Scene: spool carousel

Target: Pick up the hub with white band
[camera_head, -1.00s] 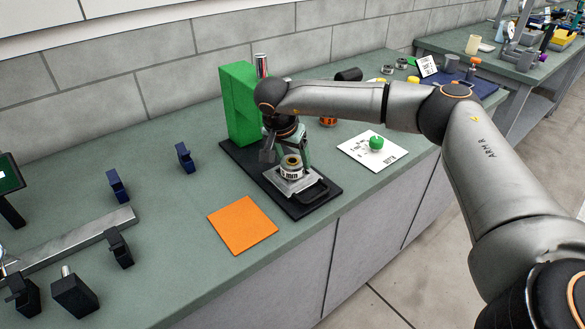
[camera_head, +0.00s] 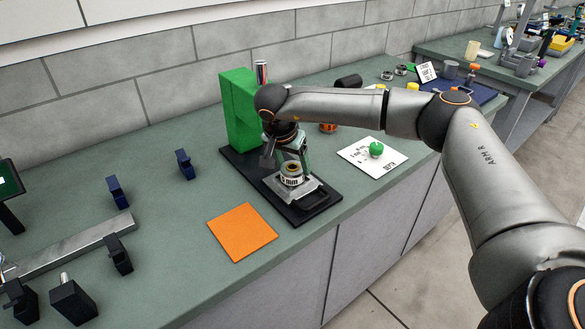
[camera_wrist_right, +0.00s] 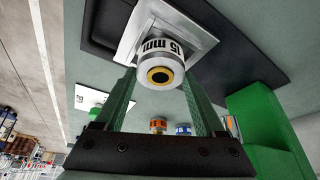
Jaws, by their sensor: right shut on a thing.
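The hub with white band (camera_head: 291,174) is upright over a square silver plate on the black base (camera_head: 320,211). In the right wrist view the hub (camera_wrist_right: 160,68) shows "15 mm" lettering and a yellow ring around a dark bore. My right gripper (camera_head: 290,170) reaches down over it, shut on it with one finger on each side; the fingers also show in the right wrist view (camera_wrist_right: 160,78). The hub appears to be at the plate; I cannot tell whether there is a gap under it. My left gripper is not in view.
An orange mat (camera_head: 242,232) lies in front left. A white card (camera_head: 358,158) with a green knob (camera_head: 376,150) and an orange-banded hub (camera_head: 328,127) are to the right. Dark brackets (camera_head: 118,192) stand at left.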

